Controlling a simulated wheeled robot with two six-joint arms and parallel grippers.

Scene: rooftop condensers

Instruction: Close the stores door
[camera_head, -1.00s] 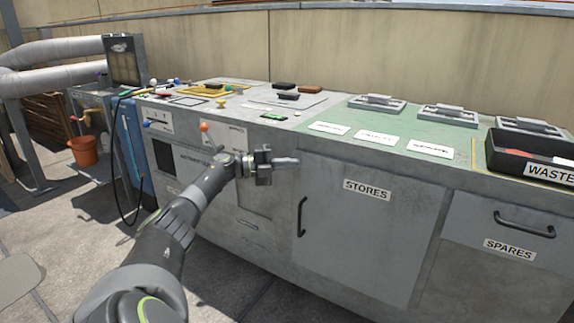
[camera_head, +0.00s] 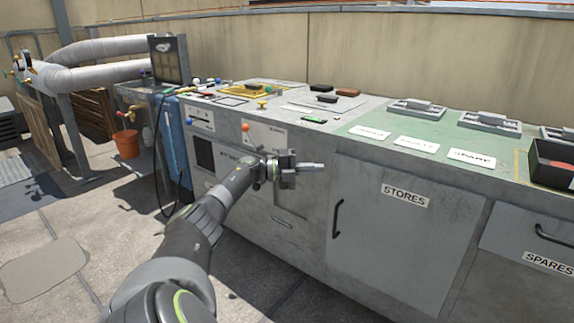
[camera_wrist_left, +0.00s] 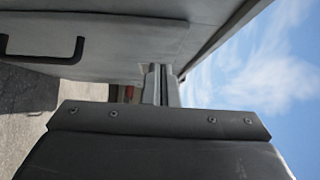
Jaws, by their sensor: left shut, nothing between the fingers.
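The grey stores door (camera_head: 395,235), with its STORES label and a dark handle (camera_head: 337,218) near its left edge, is in the front of the long workbench. It sits nearly flush with the front; I cannot tell if a small gap remains. My left gripper (camera_head: 316,167) is shut and empty, its fingers pointing right at the door's upper left corner. In the left wrist view the fingers (camera_wrist_left: 160,85) point at a grey panel, with a dark handle (camera_wrist_left: 42,52) to the left. Whether they touch it is unclear. My right gripper is not in view.
The spares drawer (camera_head: 535,245) is right of the door. The bench top (camera_head: 350,125) holds cards, clamps and a black bin (camera_head: 553,163). An orange bucket (camera_head: 127,144) stands at the left by pipes. The paved floor (camera_head: 110,230) at left is clear.

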